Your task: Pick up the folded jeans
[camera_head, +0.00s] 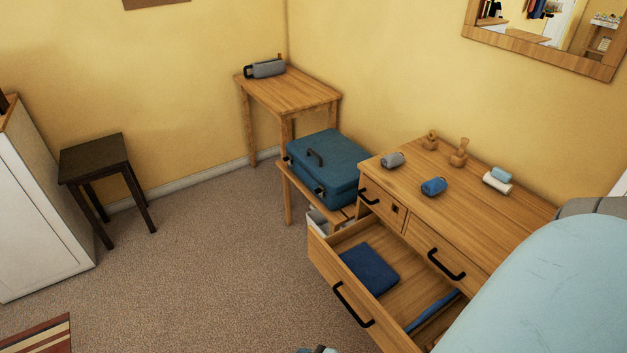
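A dark blue folded cloth item (370,269), which looks like the folded jeans, lies flat in the open drawer (336,279) of the wooden dresser. It is in the drawer's left part, uncovered. A second blue item (432,313), narrow in view, lies further right in the same drawer, partly hidden by the light blue rounded shape in front. Neither of my grippers can be made out in this view. A small dark and teal part shows at the bottom edge, too cropped to identify.
The dresser top (427,212) holds rolled cloths and wooden figures. A teal suitcase (327,168) sits on a low shelf beside it. A wooden table (290,93) stands behind, a dark stool (95,160) at left. Carpet (215,250) left of the drawer is clear.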

